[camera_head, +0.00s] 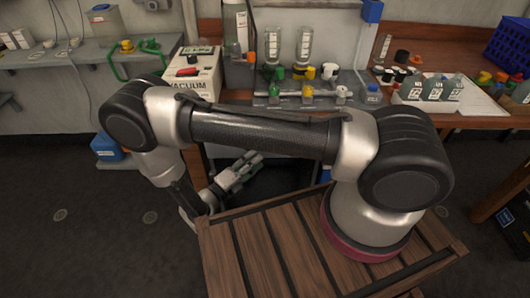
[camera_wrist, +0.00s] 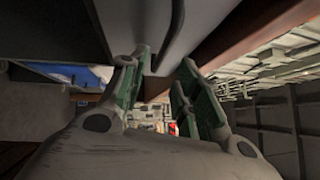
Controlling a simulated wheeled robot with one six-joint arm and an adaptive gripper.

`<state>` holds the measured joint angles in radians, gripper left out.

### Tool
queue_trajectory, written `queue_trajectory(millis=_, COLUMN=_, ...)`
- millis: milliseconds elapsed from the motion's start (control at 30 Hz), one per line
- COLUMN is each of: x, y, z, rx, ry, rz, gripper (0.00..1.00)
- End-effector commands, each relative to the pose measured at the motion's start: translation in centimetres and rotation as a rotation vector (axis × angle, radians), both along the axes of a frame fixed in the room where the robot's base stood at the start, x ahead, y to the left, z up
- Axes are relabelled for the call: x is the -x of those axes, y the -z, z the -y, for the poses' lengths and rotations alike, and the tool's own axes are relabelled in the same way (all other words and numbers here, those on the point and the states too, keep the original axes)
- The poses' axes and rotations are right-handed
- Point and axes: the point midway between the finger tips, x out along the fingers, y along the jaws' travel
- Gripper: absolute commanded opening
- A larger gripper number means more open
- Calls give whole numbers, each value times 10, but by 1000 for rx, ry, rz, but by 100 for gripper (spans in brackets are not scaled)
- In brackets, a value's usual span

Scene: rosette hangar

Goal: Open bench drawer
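In the wrist view, my gripper (camera_wrist: 160,82) is open, with its two green-padded fingers apart. A curved grey strip that looks like the drawer's handle (camera_wrist: 172,38) comes down from the top and ends between or just beyond the fingertips. I cannot tell whether the fingers touch it. A flat dark grey panel (camera_wrist: 60,28) beside it may be the drawer front. In the head view, my gripper (camera_head: 240,172) is low, below the front edge of the bench (camera_head: 228,97). The drawer cannot be made out there; my arm and the shadow under the bench hide that area.
A wooden slatted surface (camera_head: 285,245) lies close in front, under my arm's base. On the bench stand a vacuum unit (camera_head: 197,75), a rack of bottles and valves (camera_head: 308,90) and a white tray (camera_head: 452,98). A blue container (camera_head: 108,147) stands lower left.

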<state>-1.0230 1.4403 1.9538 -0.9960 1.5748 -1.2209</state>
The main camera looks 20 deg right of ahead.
Motion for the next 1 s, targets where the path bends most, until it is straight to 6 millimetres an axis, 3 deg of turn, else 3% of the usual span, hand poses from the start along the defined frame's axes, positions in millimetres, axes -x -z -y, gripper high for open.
queue_trajectory(millis=300, x=-22, y=-7, z=45, rx=-1, ry=4, rz=1, gripper=32)
queue_trajectory(millis=667, x=-25, y=-8, z=52, rx=-3, ry=1, rz=2, gripper=32)
queue_trajectory(millis=867, x=-25, y=-8, z=52, rx=-3, ry=1, rz=2, gripper=0)
queue_trajectory(millis=1000, x=-25, y=-8, z=52, rx=-3, ry=1, rz=2, gripper=0)
